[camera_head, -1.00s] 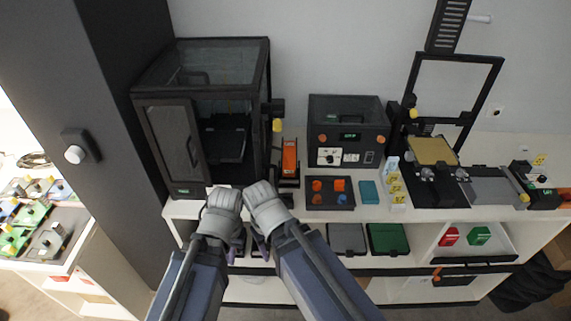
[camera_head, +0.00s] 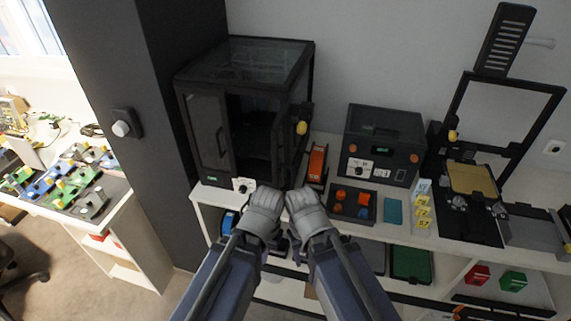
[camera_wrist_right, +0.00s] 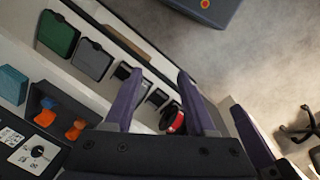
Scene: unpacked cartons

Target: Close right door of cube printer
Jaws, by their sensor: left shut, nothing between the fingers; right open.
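The cube printer (camera_head: 272,70) is a black box with clear panels at the left end of the white shelf unit. Its left door (camera_head: 204,130) looks shut across the front. The right door (camera_head: 297,145) stands swung out at the right side, seen nearly edge-on, and the dark inside shows. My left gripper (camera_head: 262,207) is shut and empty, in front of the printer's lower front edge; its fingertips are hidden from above. My right gripper (camera_head: 307,207) is close beside it on the right. In the right wrist view, the right gripper's purple fingers (camera_wrist_right: 159,85) are apart with nothing between them.
Right of the printer are an orange-and-black tool (camera_head: 316,163), a black control box (camera_head: 383,145), a dark tray (camera_head: 352,204) of orange and blue pieces and an open-frame printer (camera_head: 470,180). A dark pillar (camera_head: 165,90) stands left. Open floor (camera_head: 140,285) lies at lower left.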

